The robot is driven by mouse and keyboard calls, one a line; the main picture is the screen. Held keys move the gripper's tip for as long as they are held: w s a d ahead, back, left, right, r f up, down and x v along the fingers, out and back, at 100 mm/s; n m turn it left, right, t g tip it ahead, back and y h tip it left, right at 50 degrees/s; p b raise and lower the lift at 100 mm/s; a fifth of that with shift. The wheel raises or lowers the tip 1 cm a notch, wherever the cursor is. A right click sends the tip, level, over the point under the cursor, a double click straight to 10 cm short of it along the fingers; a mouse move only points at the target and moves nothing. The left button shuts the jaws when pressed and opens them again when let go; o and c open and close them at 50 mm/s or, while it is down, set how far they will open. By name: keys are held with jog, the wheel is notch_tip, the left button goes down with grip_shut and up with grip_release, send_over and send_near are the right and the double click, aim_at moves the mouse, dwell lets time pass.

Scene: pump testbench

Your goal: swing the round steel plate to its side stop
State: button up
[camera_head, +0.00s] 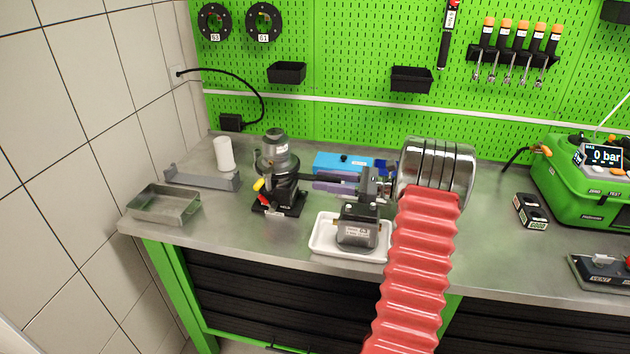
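A fixture (280,190) stands on the bench left of centre, with a black base and a yellow-and-red lever (262,190). Round grey metal parts (275,160) sit at its top; I cannot tell for sure which of them is the round steel plate. My gripper (306,178) reaches left from the chrome wrist, its dark slender fingers ending close to the right side of the fixture. I cannot tell whether they touch it. The finger gap is too small to judge. My wrist and red sleeve hide the bench behind them.
A white tray (320,243) with a dark pump block (357,228) stands below my gripper. A blue box (338,162) is behind it. A metal tray (163,207), grey rail (200,180) and white cylinder (223,154) are left. A green tester (580,185) stands right.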

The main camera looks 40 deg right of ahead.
aim_at(299, 176)
jog(key=shift+x, duration=1.4)
grip_shut()
